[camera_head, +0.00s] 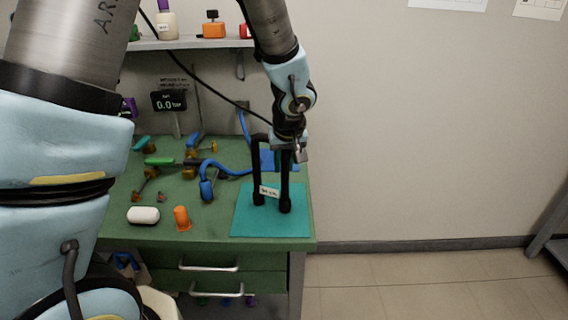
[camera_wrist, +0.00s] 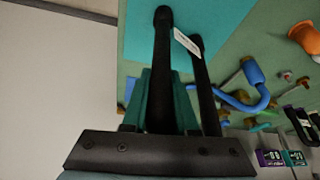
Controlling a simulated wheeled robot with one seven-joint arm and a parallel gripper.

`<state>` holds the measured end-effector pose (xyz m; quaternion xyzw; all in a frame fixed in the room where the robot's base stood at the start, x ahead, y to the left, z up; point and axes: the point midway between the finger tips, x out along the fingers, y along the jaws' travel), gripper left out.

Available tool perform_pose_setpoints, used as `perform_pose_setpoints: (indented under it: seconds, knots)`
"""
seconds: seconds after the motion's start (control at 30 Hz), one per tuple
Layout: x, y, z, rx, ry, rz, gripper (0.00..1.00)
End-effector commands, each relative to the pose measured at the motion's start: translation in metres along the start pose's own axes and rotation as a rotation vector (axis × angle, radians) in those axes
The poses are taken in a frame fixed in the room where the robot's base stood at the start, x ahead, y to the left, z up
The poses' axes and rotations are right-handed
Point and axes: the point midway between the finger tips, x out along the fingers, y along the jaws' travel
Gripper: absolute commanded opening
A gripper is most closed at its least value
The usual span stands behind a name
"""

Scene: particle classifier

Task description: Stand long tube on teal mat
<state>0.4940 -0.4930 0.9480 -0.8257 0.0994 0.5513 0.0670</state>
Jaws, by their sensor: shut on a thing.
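The long tube (camera_head: 285,185) is black and bent like an upside-down U, with a white paper label on it. It stands upright over the teal mat (camera_head: 240,222), both thick lower ends within the mat's edges. I cannot tell whether the ends touch the mat. My gripper (camera_head: 288,155) is shut on the upper part of the nearer, right leg. In the wrist view the tube (camera_wrist: 162,60) runs between the fingers of the gripper (camera_wrist: 161,95), and the other leg stands to the right. The mat (camera_wrist: 225,15) lies beyond the ends.
A blue hose (camera_head: 230,172) with a thick blue end lies left of the mat. An orange fitting (camera_head: 182,218) and a white capsule-shaped piece (camera_head: 143,215) are at the bench's front left. Several valves lie behind them. A shelf (camera_head: 190,44) and gauge display (camera_head: 169,101) are at the back.

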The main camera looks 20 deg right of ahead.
Motion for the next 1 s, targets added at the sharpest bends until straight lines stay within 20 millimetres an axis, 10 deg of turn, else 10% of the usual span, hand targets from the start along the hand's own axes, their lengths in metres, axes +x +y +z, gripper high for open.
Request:
perform_pose_setpoints:
  seconds: [0.3,0.33,0.57,1.0]
  knots:
    - [0.004,0.000,0.001,-0.002,0.001,0.000,0.00]
    - [0.002,0.000,0.001,-0.002,0.000,0.000,0.30]
    - [0.002,0.000,0.001,-0.001,0.000,0.000,0.56]
    - [-0.012,0.000,-0.002,-0.004,0.004,0.001,0.57]
